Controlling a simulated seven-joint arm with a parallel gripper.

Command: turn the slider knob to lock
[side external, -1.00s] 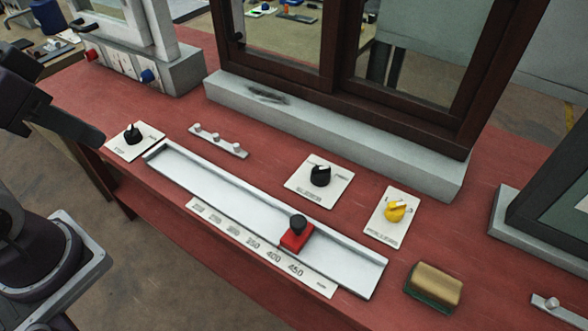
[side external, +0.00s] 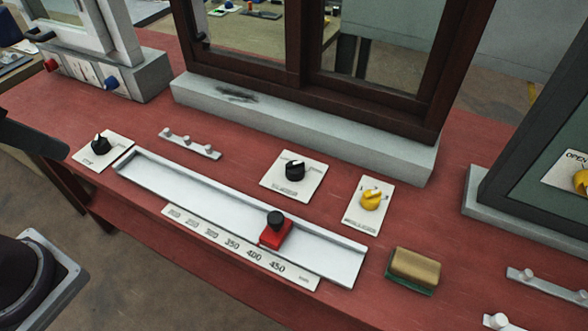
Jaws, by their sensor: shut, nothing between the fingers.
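The black slider knob (side external: 295,171) stands on a square white plate (side external: 281,190) behind the grey slider rail (side external: 185,184); its label is blurred but seems to read SLIDER. The knob has a white pointer mark on top; which label it points to is too small to tell. A red slider block (side external: 275,236) with a black top sits on the rail, near the 400 mark of the scale. The dark end of my arm, with my gripper (side external: 58,147) shut and empty, shows at the left edge, well apart from the knob. Most of it is cut off.
A black knob (side external: 100,144) on a white plate is at the rail's left end. A yellow knob (side external: 371,199) is right of the slider knob. A brown-and-green block (side external: 413,270) lies at the right. A brown window frame (side external: 290,80) on a grey sill stands behind.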

